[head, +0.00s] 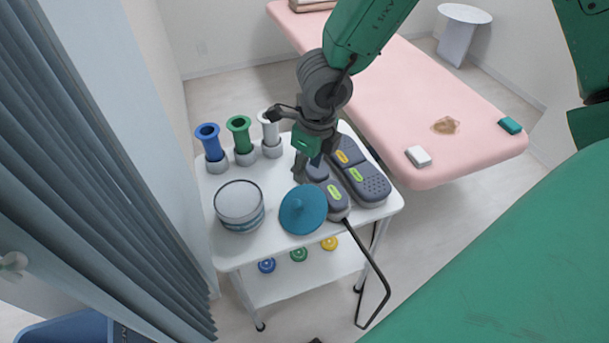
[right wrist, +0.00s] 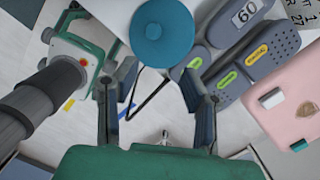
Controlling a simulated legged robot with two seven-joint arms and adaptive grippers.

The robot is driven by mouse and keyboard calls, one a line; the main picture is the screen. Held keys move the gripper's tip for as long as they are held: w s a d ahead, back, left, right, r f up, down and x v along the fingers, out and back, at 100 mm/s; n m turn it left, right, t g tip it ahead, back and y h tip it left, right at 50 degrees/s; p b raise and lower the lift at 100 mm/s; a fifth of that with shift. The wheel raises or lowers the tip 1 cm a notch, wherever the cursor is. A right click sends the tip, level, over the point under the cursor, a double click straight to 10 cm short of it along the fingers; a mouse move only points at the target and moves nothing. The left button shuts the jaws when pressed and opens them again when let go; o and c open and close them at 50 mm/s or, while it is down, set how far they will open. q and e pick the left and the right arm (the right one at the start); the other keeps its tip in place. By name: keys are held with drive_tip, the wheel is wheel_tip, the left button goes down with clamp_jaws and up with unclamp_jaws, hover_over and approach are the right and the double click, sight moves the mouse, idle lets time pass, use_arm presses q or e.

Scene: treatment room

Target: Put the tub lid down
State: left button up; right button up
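The teal round lid (head: 303,209) is at the front of the white trolley top (head: 275,243), knob up; whether it lies fully flat is unclear. Its knob also faces the camera in the right wrist view, where the lid (right wrist: 162,32) lies beyond the fingers. The round tub (head: 240,206) stands left of it, with a pale grey top and a blue band. My right gripper (head: 290,142) is above the trolley, behind the lid. In the right wrist view its fingers (right wrist: 152,108) are spread with nothing between them. My left gripper is not identifiable.
Blue (head: 210,142), green (head: 240,135) and white (head: 269,130) upright holders stand at the trolley's back left. Grey devices (head: 362,180) fill the right side. A pink treatment table (head: 440,90) is behind. Bare trolley top lies between tub and holders.

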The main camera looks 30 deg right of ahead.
drive_tip(key=s+d+f+n+h, duration=0.4)
drive_tip(key=s+f+n, duration=0.55)
drive_tip(key=n, duration=0.75)
drive_tip(key=s+a+f+n+y, duration=0.1)
drive_tip(key=s+a+f+n, duration=0.1)
drive_tip(key=s+n, duration=0.4)
drive_tip(key=s+a+f+n+y, duration=0.1)
drive_tip(key=s+f+n+y, duration=0.1)
drive_tip(key=s+n, duration=0.4)
drive_tip(key=f+n, duration=0.1)
drive_tip(key=n, duration=0.2)
drive_tip(key=shift+a+f+n+g+p, duration=0.15)
drive_tip(key=shift+a+n+g+p, duration=0.15)
drive_tip(key=shift+a+n+p, duration=0.1)
drive_tip(key=shift+f, duration=0.1)
